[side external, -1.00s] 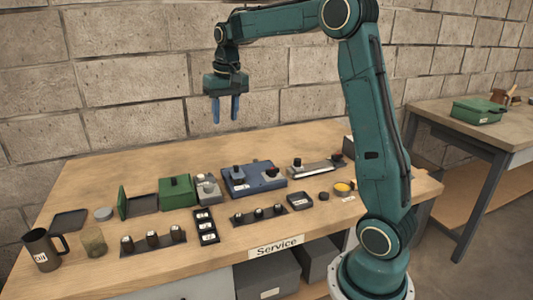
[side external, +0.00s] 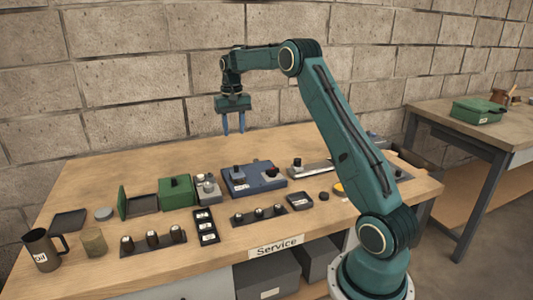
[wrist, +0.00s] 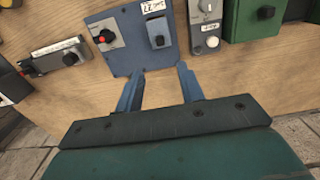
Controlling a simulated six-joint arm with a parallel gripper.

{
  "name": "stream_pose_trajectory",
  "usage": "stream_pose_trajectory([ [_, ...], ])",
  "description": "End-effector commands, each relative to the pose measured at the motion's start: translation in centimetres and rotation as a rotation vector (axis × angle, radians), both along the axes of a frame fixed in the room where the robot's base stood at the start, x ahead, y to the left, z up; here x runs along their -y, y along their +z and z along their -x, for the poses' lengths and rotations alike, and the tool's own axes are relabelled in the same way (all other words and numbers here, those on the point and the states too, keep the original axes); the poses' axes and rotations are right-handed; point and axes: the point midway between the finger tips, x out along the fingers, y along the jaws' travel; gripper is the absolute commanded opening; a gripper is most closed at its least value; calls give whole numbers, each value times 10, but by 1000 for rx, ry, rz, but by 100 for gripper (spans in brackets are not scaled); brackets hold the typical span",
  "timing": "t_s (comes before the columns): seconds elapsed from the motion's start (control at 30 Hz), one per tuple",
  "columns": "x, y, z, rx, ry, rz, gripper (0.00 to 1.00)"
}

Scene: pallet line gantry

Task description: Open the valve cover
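A blue housing (side external: 252,187) lies on the bench below my gripper. Which part is the valve cover I cannot tell for certain. My gripper (side external: 233,131) is open and empty above the housing, fingers pointing down; its fingertips also show in the wrist view (wrist: 160,71).
A grey switch box (side external: 207,188) and a green box (side external: 177,191) stand left of the housing. A grey rail with a knob (side external: 312,170) lies to its right. A black tray (side external: 205,228) and a knob rack (side external: 259,214) lie in front. Bare bench lies behind the housing.

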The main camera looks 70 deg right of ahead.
Motion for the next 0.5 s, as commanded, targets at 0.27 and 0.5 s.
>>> stream_pose_trajectory([
  [0.27,-1,-18,0,-4,1,-2,38],
  [0.5,-1,-50,0,-3,1,-1,38],
])
